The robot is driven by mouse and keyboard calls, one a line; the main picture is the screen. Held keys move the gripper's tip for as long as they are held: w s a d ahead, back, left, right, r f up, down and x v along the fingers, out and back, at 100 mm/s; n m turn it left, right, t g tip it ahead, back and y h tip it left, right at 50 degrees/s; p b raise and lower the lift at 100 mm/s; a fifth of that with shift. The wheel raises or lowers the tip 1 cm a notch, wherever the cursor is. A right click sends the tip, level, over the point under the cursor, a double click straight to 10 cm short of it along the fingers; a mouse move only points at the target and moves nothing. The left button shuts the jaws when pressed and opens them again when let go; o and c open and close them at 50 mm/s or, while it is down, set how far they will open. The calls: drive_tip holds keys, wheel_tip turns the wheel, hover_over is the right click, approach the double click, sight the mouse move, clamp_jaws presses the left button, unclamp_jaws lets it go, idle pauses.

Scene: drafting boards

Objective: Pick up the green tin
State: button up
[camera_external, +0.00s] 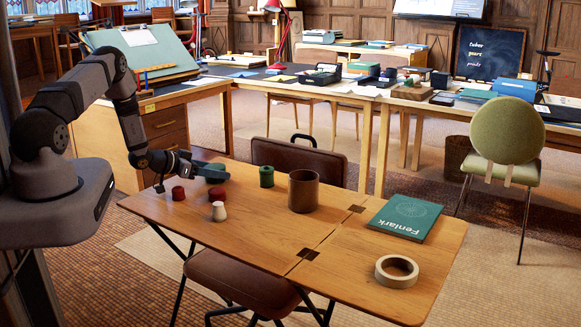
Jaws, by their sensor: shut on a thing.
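A small round green tin-like thing (266,176) stands upright on the wooden table, left of a brown cup (303,191). My gripper (170,184) is low at the table's far left end, well left of this green thing and apart from it. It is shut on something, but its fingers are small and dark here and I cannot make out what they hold. A small dark red piece (178,194) shows just below the fingers. A flat dark teal thing (211,172) shows just right of the gripper; I cannot tell whether they touch.
Another red piece (217,194) and a white piece (219,211) stand between my gripper and the cup. A green book (405,218) and a tape roll (396,271) lie at the right. A brown chair back (325,161) rises behind the table. The table's middle front is clear.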

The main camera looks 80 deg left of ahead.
sight(215, 166)
drive_tip(key=shift+r+b, duration=0.3)
drive_tip(key=shift+r, duration=4.7)
